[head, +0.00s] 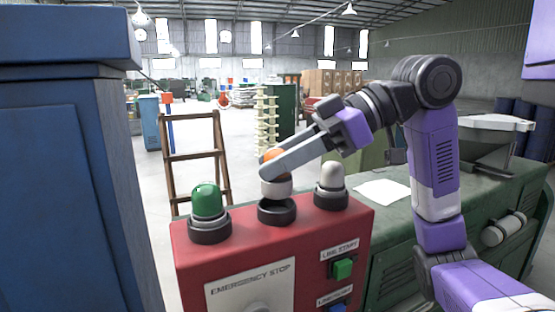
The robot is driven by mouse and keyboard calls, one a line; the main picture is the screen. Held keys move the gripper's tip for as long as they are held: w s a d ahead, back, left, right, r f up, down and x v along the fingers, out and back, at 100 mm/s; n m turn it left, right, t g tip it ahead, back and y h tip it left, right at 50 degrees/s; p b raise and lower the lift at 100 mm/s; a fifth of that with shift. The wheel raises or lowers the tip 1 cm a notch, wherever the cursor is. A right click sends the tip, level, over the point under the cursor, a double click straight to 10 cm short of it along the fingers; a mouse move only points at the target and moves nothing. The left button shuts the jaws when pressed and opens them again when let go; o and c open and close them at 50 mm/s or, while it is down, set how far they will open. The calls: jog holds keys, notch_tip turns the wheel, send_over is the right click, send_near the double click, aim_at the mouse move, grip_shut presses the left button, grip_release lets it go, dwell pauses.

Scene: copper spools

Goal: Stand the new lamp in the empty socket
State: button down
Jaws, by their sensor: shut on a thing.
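The new lamp (277,187) has an orange dome and a pale base. My gripper (269,165) is shut on it, with the fingers across the dome and hiding part of it. The lamp is upright, just above the empty socket (276,211), a dark ring in the middle of the red panel's top. A narrow dark gap seems to show between the lamp's base and the ring. A green lamp (207,201) stands in the left socket, and a white lamp (331,178) stands in the right socket.
The red control box (205,262) carries an emergency stop and a green button (342,269). A blue cabinet (70,180) rises close on the left. A white paper (382,192) lies on the green bench to the right. A wooden ladder (195,157) stands behind.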

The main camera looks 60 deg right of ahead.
aim_at(278, 181)
jog(key=shift+f+b, duration=1.15)
jog(key=shift+f, duration=0.5)
dwell(2.0)
jog(key=c, duration=0.9)
grip_release()
jog(key=shift+o, duration=0.2)
jog(key=shift+b+v, duration=0.85)
jog(key=shift+v, duration=3.05)
